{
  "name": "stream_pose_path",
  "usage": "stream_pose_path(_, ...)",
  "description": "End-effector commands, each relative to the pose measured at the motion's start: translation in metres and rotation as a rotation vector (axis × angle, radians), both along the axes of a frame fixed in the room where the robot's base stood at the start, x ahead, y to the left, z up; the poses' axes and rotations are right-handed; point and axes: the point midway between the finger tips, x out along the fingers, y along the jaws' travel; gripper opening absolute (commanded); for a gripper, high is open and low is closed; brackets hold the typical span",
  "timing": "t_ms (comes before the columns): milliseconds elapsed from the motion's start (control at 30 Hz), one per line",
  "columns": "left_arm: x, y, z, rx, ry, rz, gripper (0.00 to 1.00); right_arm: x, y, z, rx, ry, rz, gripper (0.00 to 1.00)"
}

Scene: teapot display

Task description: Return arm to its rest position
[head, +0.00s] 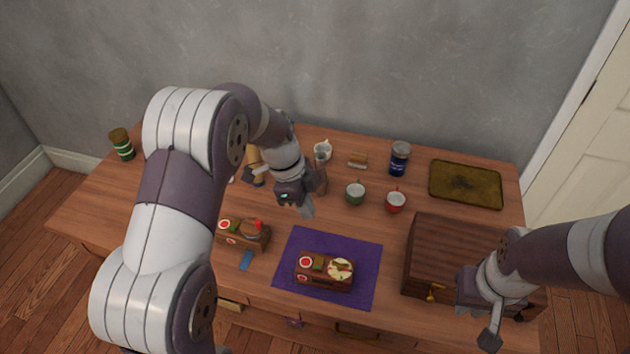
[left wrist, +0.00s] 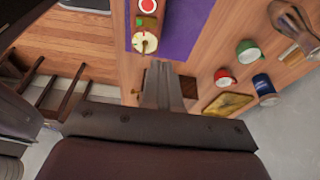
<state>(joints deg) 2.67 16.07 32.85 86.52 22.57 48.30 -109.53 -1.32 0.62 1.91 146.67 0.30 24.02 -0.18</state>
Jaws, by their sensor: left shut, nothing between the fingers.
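My left gripper (head: 307,208) is shut and empty in the head view, raised above the table behind the purple mat. Its closed fingers (left wrist: 162,88) also show in the left wrist view. My right gripper (head: 488,338) is at the lower right of the head view, in front of the dark wooden box; I cannot tell whether its fingers are apart. A decorated wooden teapot stand (head: 324,272) sits on the purple mat (head: 360,254). A similar wooden piece (head: 243,236) stands to the left of the mat, partly behind my left arm.
A dark slatted wooden box (head: 450,250) stands at the right. Behind are a green cup (head: 355,193), a red cup (head: 395,202), a blue can (head: 399,158) and a dark gold tray (head: 465,185). A green jar (head: 122,144) stands far left. My left arm hides part of the table.

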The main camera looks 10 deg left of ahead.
Motion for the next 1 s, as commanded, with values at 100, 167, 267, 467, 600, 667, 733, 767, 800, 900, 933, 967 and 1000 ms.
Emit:
stream_pose_path(100,0.0,0.0,0.0,0.0,0.0,0.0,0.0,0.0,0.0,0.0,0.0,0.0,0.0,0.17)
stream_pose_path(167,0.0,0.0,0.0,0.0,0.003,0.01,0.0,0.0,0.0,0.0,0.0,0.0,0.0,0.17)
stream_pose_path(267,0.003,0.002,-0.001,0.009,0.03,0.155,0.0,0.0,0.0,0.0,0.0,0.0,0.0,0.17)
stream_pose_path(467,-0.048,0.024,-0.013,0.14,0.2,0.938,0.0,0.0,0.0,0.0,0.0,0.0,0.0,0.17)
stream_pose_path(600,-0.109,0.035,0.004,0.18,0.206,1.445,0.0,0.0,0.0,0.0,0.0,0.0,0.0,0.17)
stream_pose_path(667,-0.132,0.037,0.011,0.174,0.19,1.561,0.0,0.0,0.0,0.0,0.0,0.0,0.0,0.17)
stream_pose_path(733,-0.153,0.038,0.018,0.168,0.171,1.599,0.0,0.0,0.0,0.0,0.0,0.0,0.0,0.17)
stream_pose_path(767,-0.159,0.037,0.02,0.168,0.161,1.588,0.0,0.0,0.0,0.0,0.0,0.0,0.0,0.17)
stream_pose_path(800,-0.165,0.037,0.024,0.166,0.151,1.575,0.0,0.0,0.0,0.0,0.0,0.0,0.0,0.17)
stream_pose_path(900,-0.163,0.035,0.032,0.142,0.128,1.569,0.0,0.0,0.0,0.0,0.0,0.0,0.0,0.17)
stream_pose_path(933,-0.163,0.035,0.032,0.142,0.128,1.569,0.0,0.0,0.0,0.0,0.0,0.0,0.0,0.17)
stream_pose_path(967,-0.163,0.035,0.032,0.142,0.128,1.569,0.0,0.0,0.0,0.0,0.0,0.0,0.0,0.17)
stream_pose_path(1000,-0.163,0.035,0.032,0.142,0.128,1.569,0.0,0.0,0.0,0.0,0.0,0.0,0.0,0.17)
